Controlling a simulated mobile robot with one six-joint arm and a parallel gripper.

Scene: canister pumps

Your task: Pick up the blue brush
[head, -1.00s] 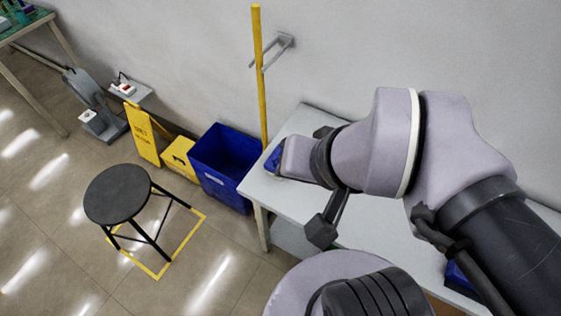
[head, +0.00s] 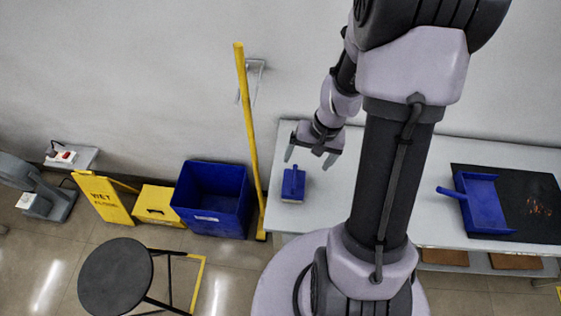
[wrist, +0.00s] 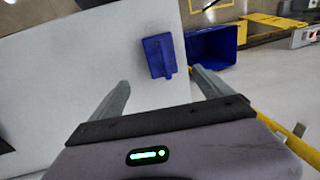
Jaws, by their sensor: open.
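The blue brush (head: 293,183) lies on the left end of the white table (head: 330,195), its handle toward the wall and pale bristles showing at its near edge. My gripper (head: 310,160) is open and empty, above the table just behind and to the right of the brush. In the wrist view the brush (wrist: 160,57) lies beyond the two spread fingers of my gripper (wrist: 163,88), nearer the right finger and apart from both.
A blue dustpan (head: 482,204) lies on a black mat (head: 520,185) with orange-brown bits at the table's right. A yellow pole (head: 248,130) stands by the table's left edge. A blue bin (head: 212,200), yellow bucket (head: 156,205), wet-floor sign (head: 103,200) and black stool (head: 115,278) stand left.

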